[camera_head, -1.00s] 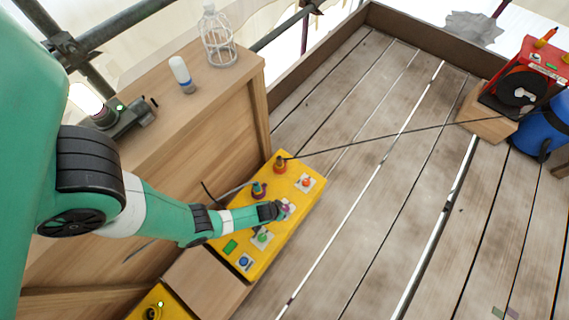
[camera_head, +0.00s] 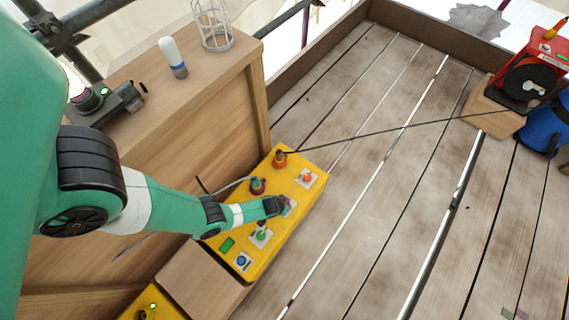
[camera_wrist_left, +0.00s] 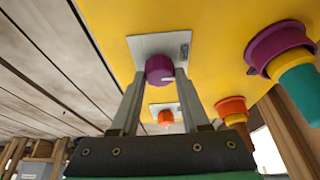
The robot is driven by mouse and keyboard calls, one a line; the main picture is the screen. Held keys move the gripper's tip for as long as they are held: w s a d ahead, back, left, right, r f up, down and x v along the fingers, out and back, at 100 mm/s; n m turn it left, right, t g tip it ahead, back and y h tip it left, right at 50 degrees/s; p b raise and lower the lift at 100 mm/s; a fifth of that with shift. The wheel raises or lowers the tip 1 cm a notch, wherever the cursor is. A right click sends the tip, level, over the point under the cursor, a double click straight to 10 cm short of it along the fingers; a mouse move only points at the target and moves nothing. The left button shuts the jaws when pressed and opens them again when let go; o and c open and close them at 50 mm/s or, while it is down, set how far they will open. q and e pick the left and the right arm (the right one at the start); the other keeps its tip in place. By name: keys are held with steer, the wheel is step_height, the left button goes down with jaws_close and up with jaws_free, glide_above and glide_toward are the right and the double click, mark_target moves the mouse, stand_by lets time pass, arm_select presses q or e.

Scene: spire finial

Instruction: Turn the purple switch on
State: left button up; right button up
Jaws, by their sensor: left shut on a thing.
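The purple switch (camera_wrist_left: 160,69) is a round knob with a pale mark on a grey square plate, set in the yellow panel box (camera_head: 303,207). In the left wrist view it sits between the two fingers of my left gripper (camera_wrist_left: 158,80), which is shut on it. In the head view my left gripper (camera_head: 280,206) reaches the panel from the left and hides most of the knob. Only a part of its plate shows. My right gripper is not in view.
The panel also bears an orange knob (camera_head: 307,177), a green knob (camera_head: 261,234), a blue knob (camera_head: 243,261) and plugs with cables. A wooden cabinet (camera_head: 215,105) stands to the left. A black cable (camera_head: 400,127) runs to a red reel (camera_head: 530,75). The plank floor is mostly clear.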

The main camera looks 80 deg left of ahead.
arm_select(q)
jaws_close()
